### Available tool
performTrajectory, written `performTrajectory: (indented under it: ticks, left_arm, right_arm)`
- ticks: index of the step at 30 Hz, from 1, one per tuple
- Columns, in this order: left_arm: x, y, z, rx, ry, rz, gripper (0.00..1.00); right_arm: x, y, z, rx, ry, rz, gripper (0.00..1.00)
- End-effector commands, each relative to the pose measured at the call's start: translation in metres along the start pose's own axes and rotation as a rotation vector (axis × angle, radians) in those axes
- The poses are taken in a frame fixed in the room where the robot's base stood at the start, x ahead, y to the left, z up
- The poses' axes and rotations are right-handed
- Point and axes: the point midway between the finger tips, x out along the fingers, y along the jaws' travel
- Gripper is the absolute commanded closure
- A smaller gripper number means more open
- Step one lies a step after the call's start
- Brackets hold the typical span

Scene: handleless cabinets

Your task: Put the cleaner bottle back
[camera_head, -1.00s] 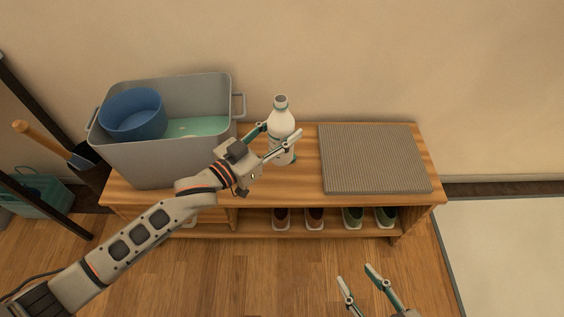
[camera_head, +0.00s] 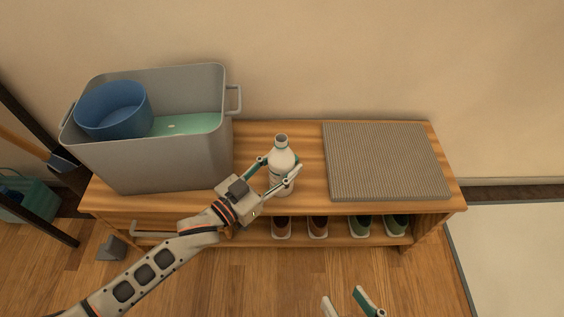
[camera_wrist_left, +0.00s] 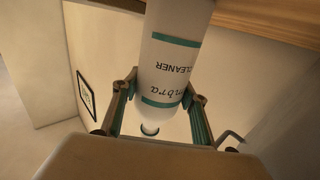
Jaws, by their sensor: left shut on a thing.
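The white cleaner bottle (camera_head: 281,160) is upright at the middle of the wooden bench, close to its front edge. I cannot tell whether its base touches the bench top. My left gripper (camera_head: 277,175) is shut on the bottle's body, with one finger on each side. In the left wrist view the bottle (camera_wrist_left: 174,60) appears upside down, its teal-banded label reading "CLEANER", between the fingers of the left gripper (camera_wrist_left: 160,95). My right gripper (camera_head: 343,297) is at the bottom edge of the head view, fingers apart and empty, in front of the bench.
A grey bin (camera_head: 165,160) with a blue bowl (camera_head: 113,110) and a green item (camera_head: 185,125) stands at the bench's left. A grey ribbed mat (camera_head: 385,160) covers its right. Shoes (camera_head: 317,227) stand on the shelf below. Bare bench top (camera_head: 305,140) lies between bin and mat.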

Motion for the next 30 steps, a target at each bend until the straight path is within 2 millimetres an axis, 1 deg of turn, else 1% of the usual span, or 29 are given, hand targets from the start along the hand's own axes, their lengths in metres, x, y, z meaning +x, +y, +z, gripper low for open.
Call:
performTrajectory:
  ticks: [1,4,10,11,12,22,25,29,30]
  left_arm:
    - [0.001,-0.001,-0.004,0.003,0.004,0.0,0.82]
    - [0.001,-0.001,-0.005,0.004,0.005,0.0,0.82]
    - [0.001,-0.001,0.001,0.002,0.003,0.0,0.82]
    - [0.001,-0.001,0.0,0.003,0.003,0.0,0.5]
    - [0.001,-0.001,0.0,0.003,0.003,0.0,0.41]
    - [0.001,-0.001,-0.001,0.003,0.003,0.0,0.41]
    - [0.001,-0.001,-0.007,0.005,0.005,0.0,0.41]
    - [-0.017,-0.002,-0.007,0.006,0.004,0.0,0.41]
    - [-0.024,-0.002,-0.008,0.008,0.004,0.0,0.41]
  right_arm:
    - [0.0,0.0,-0.002,-0.002,0.003,0.0,0.62]
    - [0.0,0.0,-0.002,-0.004,0.004,0.0,0.62]
    - [0.0,0.0,0.0,0.005,0.001,0.0,0.62]
    - [0.0,0.0,-0.001,0.005,0.002,-0.001,0.62]
    - [0.0,-0.001,-0.001,0.005,0.003,-0.001,0.62]
    - [0.0,-0.001,-0.001,0.005,0.003,-0.002,0.62]
    - [0.0,-0.001,-0.004,-0.004,0.007,-0.001,0.62]
    - [0.0,0.003,-0.011,-0.041,0.013,0.007,0.62]
    - [-0.001,0.006,-0.013,-0.059,0.013,0.013,0.62]
